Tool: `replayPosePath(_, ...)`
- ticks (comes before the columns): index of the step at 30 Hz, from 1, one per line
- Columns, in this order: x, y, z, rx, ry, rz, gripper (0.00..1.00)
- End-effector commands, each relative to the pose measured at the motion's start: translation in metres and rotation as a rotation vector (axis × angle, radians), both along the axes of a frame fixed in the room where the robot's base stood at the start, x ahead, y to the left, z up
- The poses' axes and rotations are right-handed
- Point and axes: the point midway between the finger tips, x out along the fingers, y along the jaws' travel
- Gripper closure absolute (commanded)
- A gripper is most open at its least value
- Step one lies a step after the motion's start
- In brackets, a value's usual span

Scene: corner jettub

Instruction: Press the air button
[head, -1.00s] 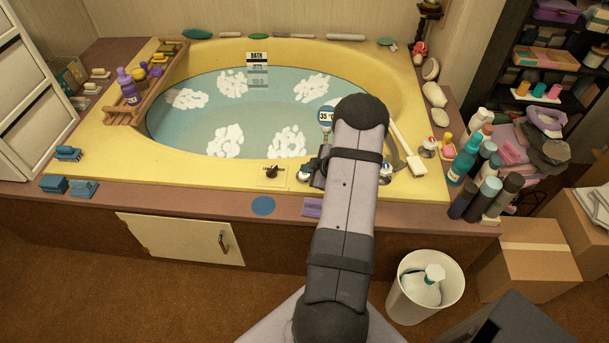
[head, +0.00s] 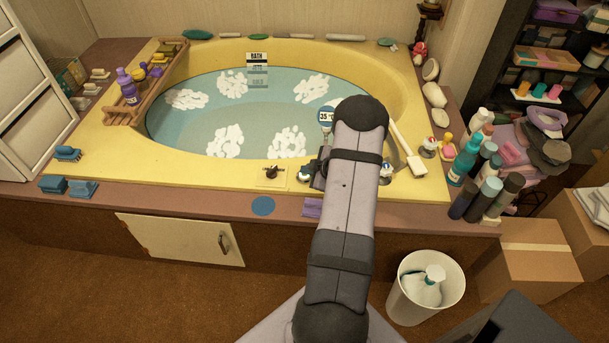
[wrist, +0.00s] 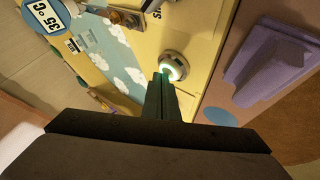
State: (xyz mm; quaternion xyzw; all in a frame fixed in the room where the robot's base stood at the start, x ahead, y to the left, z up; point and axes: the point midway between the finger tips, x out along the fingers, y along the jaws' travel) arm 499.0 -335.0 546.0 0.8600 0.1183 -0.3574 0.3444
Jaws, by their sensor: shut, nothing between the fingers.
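A round metal button (wrist: 174,65) with a glowing pale green ring is set in the yellow tub rim in the wrist view. Its own label is not readable, so I cannot tell from print that it is the air button. My gripper (wrist: 162,80) is shut, with its fingertips at the lower left edge of the glowing ring. They appear to touch or nearly touch it, and they cover part of it. The yellow tub (head: 100,145) holds water with white foam patches.
A purple block (wrist: 275,65) and a blue disc (wrist: 218,117) lie on the ledge beside the button. A 35 °C thermometer (head: 327,114) stands by the water. A dark knob (head: 271,172) is on the front rim. Bottles (head: 465,160) crowd the right corner.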

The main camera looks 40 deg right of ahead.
Motion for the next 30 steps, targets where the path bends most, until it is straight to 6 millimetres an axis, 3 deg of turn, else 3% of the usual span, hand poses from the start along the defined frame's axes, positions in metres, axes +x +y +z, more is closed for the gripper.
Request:
replayPosePath(14, 0.000, 0.000, -0.004, 0.000, 0.001, 0.000, 1.00)
replayPosePath(30, -0.001, 0.000, 0.015, 0.001, 0.001, -0.001, 1.00)
